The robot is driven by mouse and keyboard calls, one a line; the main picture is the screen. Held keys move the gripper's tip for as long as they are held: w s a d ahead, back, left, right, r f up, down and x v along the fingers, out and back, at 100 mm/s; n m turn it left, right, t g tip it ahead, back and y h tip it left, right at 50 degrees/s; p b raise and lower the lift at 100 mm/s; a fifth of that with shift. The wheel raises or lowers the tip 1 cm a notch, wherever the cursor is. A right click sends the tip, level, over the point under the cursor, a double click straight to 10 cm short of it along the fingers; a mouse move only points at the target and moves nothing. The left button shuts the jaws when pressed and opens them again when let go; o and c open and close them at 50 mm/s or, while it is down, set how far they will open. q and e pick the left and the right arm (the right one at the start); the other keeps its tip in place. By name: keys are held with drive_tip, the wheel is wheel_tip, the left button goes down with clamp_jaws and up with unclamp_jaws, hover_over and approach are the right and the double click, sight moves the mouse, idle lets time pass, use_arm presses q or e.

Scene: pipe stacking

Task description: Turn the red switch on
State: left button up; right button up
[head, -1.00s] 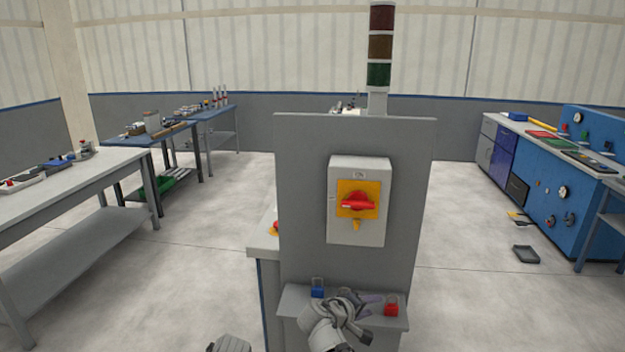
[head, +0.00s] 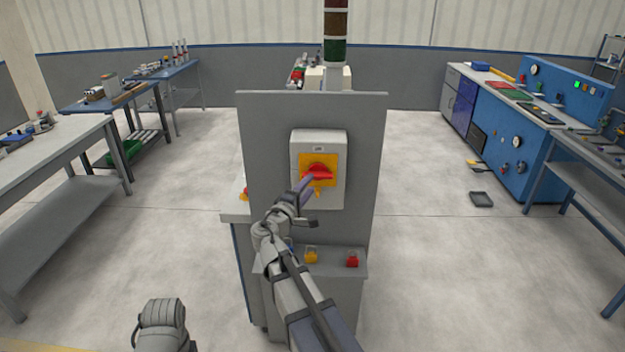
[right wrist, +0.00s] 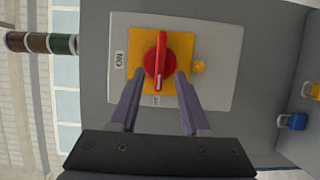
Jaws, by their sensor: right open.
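The red switch (head: 319,174) is a rotary handle on a yellow plate (right wrist: 136,36) on a light grey box (head: 335,196) fixed to an upright panel. Its handle lies level in the head view, and the ON label (head: 319,149) is above it. In the right wrist view the red switch (right wrist: 160,60) shows close up. My right gripper (head: 306,182) is open in front of it. In the right wrist view the right gripper (right wrist: 160,76) has its fingertips on either side of the handle's near end; I cannot tell whether they touch it. My left gripper is not in view.
A shelf below the box holds a yellow padlock (head: 310,257), a red padlock (head: 352,261) and a blue padlock (right wrist: 292,121). A dark signal tower (head: 336,20) stands above the panel (head: 264,130).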

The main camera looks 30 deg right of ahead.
sight(316, 177)
drive_tip(key=shift+x, duration=2.3)
clamp_jaws()
